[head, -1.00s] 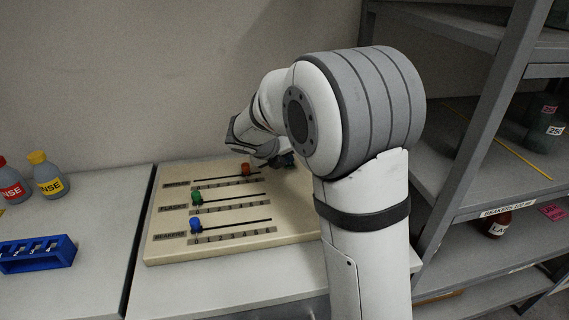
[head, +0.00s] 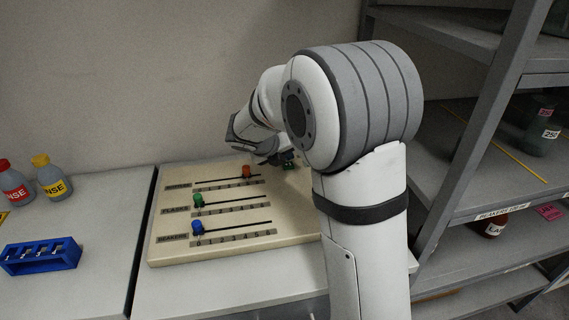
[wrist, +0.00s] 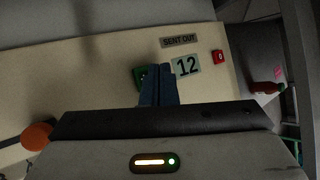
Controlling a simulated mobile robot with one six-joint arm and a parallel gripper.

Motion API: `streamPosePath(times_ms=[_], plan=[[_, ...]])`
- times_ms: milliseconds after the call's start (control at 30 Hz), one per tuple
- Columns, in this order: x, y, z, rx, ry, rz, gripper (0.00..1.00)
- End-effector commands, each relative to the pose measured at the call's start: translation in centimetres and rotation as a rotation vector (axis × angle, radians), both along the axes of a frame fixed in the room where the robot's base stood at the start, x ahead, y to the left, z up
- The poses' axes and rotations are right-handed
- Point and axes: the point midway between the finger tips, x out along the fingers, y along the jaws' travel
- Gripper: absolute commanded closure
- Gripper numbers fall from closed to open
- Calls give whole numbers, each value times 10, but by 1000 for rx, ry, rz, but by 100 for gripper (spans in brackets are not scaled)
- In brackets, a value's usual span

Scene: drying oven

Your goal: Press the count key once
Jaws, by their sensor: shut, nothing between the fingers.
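The board (head: 290,222) lies on the bench, and its far right part shows in the wrist view. There a green key (wrist: 139,78) sits just left of a display reading 12 (wrist: 187,66), under a label "SENT OUT" (wrist: 179,41). A small red key (wrist: 218,57) is to the right of the display. My gripper (wrist: 158,72) is shut and empty, pointing at the board. Its blue fingers overlap the green key and cover its right part. I cannot tell whether they touch it. In the head view my arm hides most of the gripper and the display.
The board carries three sliders with orange (head: 246,171), green (head: 198,200) and blue (head: 197,226) knobs. A blue rack (head: 40,256) and red-labelled (head: 15,190) and yellow-labelled (head: 52,180) bottles stand on the left bench. A metal shelf (head: 470,160) rises close on the right.

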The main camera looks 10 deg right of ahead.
Motion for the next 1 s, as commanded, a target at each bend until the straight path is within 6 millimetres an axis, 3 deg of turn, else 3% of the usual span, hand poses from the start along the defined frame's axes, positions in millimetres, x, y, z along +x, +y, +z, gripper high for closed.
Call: streamPosePath(times_ms=[233, 700, 1000], plan=[[0, 0, 7, 0, 0, 0, 100], [0, 0, 50, 0, 1, 1, 100], [0, 0, 50, -1, 0, 1, 100]])
